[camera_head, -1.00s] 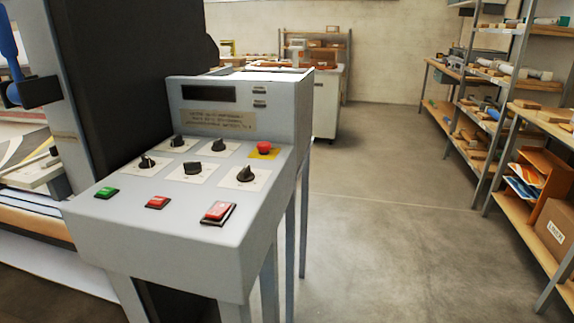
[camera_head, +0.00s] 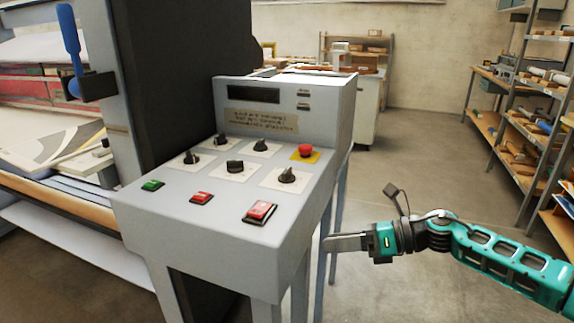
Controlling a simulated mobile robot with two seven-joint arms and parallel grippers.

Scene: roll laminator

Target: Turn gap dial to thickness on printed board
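A grey control panel (camera_head: 170,219) stands in the middle, with several black dials on white plates. Two dials are at the back, a left one (camera_head: 221,139) and a middle one (camera_head: 260,145). In front are a left dial (camera_head: 191,157), a middle dial (camera_head: 235,166) and a right dial (camera_head: 287,175). Their labels are too small to read, so I cannot tell which is the gap dial. A beige printed board (camera_head: 262,122) is on the upright face; its text is blurred. My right gripper (camera_head: 332,243) is beside the panel's right side, touching nothing clearly; its finger opening cannot be made out. My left gripper is not in view.
A red emergency button (camera_head: 306,151), a green button (camera_head: 152,185) and red switches (camera_head: 261,211) share the panel. A dark display (camera_head: 253,94) is above the board. Shelves (camera_head: 520,130) stand at right; open floor (camera_head: 420,180) lies between.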

